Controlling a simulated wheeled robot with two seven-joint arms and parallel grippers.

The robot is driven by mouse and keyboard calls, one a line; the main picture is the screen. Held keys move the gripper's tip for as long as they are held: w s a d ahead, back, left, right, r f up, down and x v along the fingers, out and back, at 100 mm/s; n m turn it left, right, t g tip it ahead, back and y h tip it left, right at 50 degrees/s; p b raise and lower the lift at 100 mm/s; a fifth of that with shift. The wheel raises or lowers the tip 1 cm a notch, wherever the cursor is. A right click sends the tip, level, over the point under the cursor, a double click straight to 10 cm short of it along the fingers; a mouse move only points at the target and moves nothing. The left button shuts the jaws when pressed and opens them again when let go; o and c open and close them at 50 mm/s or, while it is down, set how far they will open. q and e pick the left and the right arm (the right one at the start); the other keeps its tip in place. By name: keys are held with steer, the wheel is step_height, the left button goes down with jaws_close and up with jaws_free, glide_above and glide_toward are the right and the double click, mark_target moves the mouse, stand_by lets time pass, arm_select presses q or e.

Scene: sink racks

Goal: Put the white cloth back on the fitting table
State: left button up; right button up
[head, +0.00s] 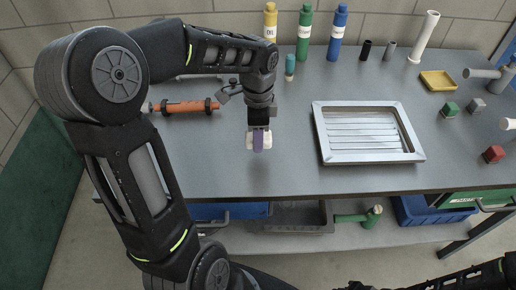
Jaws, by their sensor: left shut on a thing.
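My left gripper (259,139) hangs over the near middle of the grey fitting table (210,165), left of the metal tray. It is shut on a small white thing (250,143), which I take to be the white cloth. The white shows on both sides of a purple part at the fingertips. The cloth seems to be held a little above the tabletop, with a faint shadow below it. My right arm shows only as a dark strip along the bottom right edge, and its gripper is not in view.
A metal tray (318,150) lies right of the gripper. An orange tool (185,107) lies to its left. Yellow (270,24), green (304,35) and blue (338,35) bottles stand at the back. A yellow dish (438,81) and small blocks are at the right. Bins sit on the lower shelf.

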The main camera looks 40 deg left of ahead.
mark_target(258, 156)
arm_select(q)
steer(key=shift+f, duration=0.9)
steer(key=shift+f, duration=1.85)
steer(key=shift+f, duration=0.1)
steer(key=shift+f, duration=0.15)
steer(key=o, duration=1.3)
step_height(258, 156, up, 13)
steer(key=shift+f, duration=0.2)
